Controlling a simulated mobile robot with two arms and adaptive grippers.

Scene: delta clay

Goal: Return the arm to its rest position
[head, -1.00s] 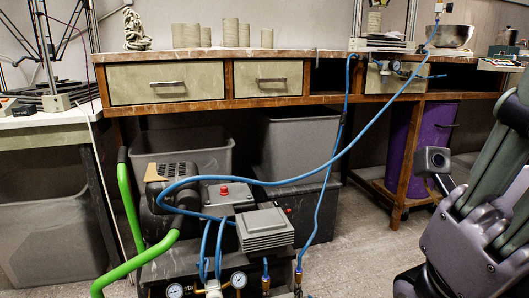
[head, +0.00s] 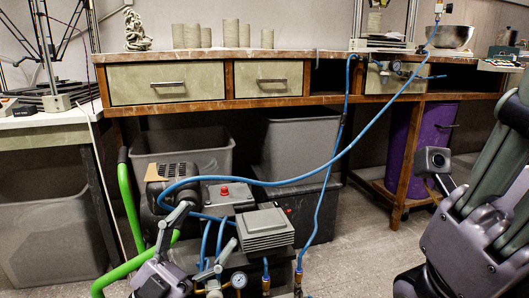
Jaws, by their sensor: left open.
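My left gripper (head: 207,228) is at the bottom left of the head view, fingers pointing up and spread apart.
A green handle (head: 130,205) rises left of the compressor. A blue hose (head: 350,145) loops up to the workbench (head: 210,56). Grey bins (head: 180,148) and a purple cylinder (head: 425,145) stand beneath the bench. Some floor (head: 365,235) is clear right of the compressor.

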